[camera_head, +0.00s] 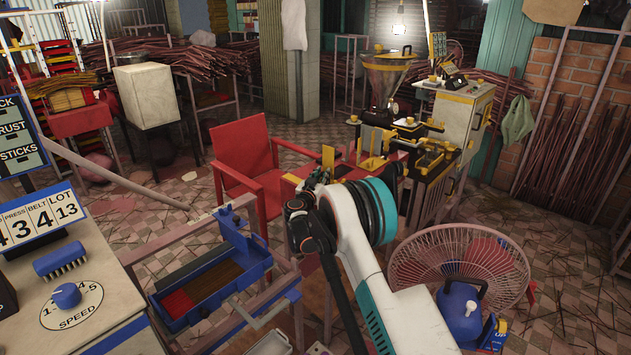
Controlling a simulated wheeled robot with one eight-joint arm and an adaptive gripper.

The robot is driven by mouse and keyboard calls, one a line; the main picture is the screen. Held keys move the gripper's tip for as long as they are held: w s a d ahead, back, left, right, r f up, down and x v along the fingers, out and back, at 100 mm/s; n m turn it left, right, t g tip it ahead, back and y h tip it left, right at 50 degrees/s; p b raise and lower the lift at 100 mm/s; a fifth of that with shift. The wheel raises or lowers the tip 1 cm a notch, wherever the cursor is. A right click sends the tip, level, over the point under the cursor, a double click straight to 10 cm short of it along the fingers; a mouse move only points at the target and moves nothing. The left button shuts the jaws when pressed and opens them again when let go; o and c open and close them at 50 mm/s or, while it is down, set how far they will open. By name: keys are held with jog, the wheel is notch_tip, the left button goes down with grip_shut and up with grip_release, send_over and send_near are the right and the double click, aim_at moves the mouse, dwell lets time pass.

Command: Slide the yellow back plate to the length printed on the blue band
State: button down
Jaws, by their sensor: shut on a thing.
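A small upright yellow plate (328,157), which looks like the yellow back plate, stands at the left part of the red table, just beyond my wrist. My gripper (319,178) is at the lower end of this plate and appears shut on it. My own arm and its teal rings hide much of the gripper and what lies below. I cannot make out the blue band or any length printed on it.
A red chair (243,160) stands close on the left. The extruder machine (388,85) and a yellow-and-black fixture (432,160) stand to the right. A blue tray (215,285) of sticks is front left, a fan (460,265) front right.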

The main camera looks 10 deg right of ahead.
jog(key=c, duration=1.5)
grip_release()
jog(key=shift+o, duration=0.2)
jog(key=v, duration=1.2)
jog(key=shift+s, duration=0.1)
